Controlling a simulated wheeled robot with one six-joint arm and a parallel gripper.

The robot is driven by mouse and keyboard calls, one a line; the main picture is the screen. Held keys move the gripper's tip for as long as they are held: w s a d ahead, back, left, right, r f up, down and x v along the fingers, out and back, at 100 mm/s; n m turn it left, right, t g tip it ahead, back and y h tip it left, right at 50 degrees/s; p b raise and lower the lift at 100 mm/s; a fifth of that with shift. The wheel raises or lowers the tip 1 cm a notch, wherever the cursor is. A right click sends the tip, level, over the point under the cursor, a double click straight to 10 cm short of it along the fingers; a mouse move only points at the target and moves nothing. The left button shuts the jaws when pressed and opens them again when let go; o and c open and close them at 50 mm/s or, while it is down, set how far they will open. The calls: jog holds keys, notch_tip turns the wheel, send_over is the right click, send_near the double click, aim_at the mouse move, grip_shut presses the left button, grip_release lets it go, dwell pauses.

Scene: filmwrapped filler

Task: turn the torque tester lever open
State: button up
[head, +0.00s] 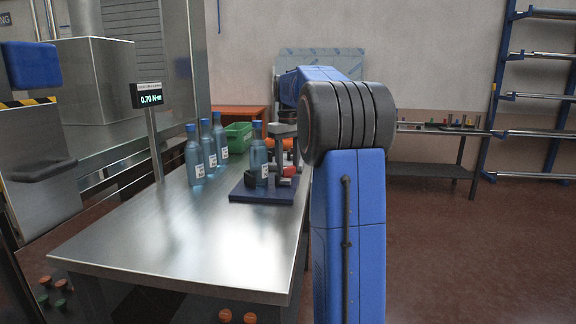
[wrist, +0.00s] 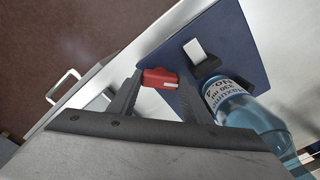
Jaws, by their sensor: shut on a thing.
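The torque tester has a dark blue base plate (head: 262,194) on the steel table, and the plate also shows in the wrist view (wrist: 226,43). A blue bottle (head: 258,157) stands upright on it beside a dark clamp block (wrist: 207,67). The tester's red lever handle (wrist: 157,77) sits between my fingers in the wrist view, and red parts show at the right of the plate in the head view (head: 289,171). My gripper (wrist: 160,84) is shut on the lever handle. My arm hides part of the tester's right side in the head view.
Several more blue bottles (head: 195,156) stand on the steel table (head: 190,240) left of the tester. A display (head: 149,96) on a post reads 0.70 N·m. A green crate (head: 238,135) is behind. The table's front is clear.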

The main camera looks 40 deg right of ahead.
aim_at(288, 167)
dwell(0.5)
jog(key=o, duration=1.1)
jog(key=shift+c, duration=0.2)
notch_tip(288, 167, up, 17)
jog(key=shift+r, duration=0.2)
